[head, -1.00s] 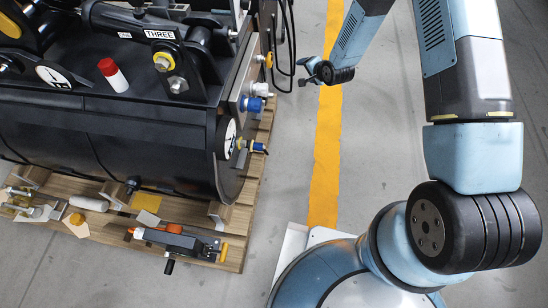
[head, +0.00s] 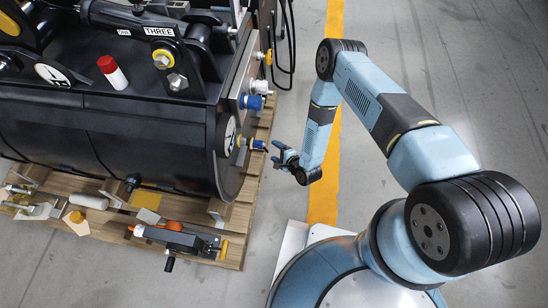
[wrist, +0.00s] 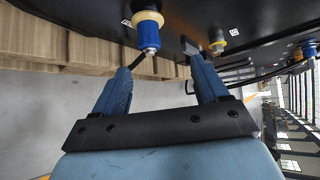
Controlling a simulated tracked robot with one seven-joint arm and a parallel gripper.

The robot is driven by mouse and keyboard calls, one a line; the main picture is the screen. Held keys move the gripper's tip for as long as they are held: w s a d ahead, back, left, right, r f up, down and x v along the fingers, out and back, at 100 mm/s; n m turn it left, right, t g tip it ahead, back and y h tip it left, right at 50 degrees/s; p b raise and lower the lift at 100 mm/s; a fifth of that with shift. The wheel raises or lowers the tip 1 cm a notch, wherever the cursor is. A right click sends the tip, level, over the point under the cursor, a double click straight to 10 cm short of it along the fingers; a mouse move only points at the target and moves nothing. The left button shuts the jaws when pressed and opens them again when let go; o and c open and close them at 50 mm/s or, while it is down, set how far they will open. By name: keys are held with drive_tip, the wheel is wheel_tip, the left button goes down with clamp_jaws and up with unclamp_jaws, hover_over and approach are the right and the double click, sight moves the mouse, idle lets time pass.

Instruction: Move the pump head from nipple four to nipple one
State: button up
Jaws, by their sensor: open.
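My gripper (head: 284,157) is open beside the end of the black tank, just right of a blue fitting (head: 258,145) with a yellow collar. In the wrist view, the jaws (wrist: 164,58) are spread and nothing shows between them. A blue fitting with a cream collar (wrist: 149,32) lies ahead of the left finger. A fitting with a yellow ring (wrist: 216,40) lies ahead and right. Higher on the tank end in the head view are a larger blue fitting (head: 251,102) and a white-and-blue one (head: 262,87). I cannot tell which is the pump head; nipple numbers are unreadable.
The black tank (head: 110,145) stands on a wooden pallet (head: 234,245). A red-and-white bottle (head: 112,72) is on top. A grey-and-orange tool (head: 180,240) lies on the pallet's front. Black hoses (head: 288,40) hang behind.

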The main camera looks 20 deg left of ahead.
sight(261, 147)
drive_tip(key=shift+m, duration=0.3)
drive_tip(key=x, duration=0.4)
drive_tip(key=s+f+x, duration=0.1)
drive_tip(key=x, duration=0.8)
drive_tip(key=shift+s+a+f, duration=0.2)
drive_tip(key=shift+s+f, duration=0.15)
drive_tip(key=shift+f, duration=0.05)
drive_tip(key=shift+c, duration=0.2)
drive_tip(key=c, duration=1.2)
drive_tip(key=shift+o, duration=0.2)
drive_tip(key=shift+d, duration=0.1)
drive_tip(key=shift+d, duration=0.15)
drive_tip(key=shift+w+d, duration=0.15)
drive_tip(key=shift+d, duration=1.25)
drive_tip(key=shift+d, duration=0.1)
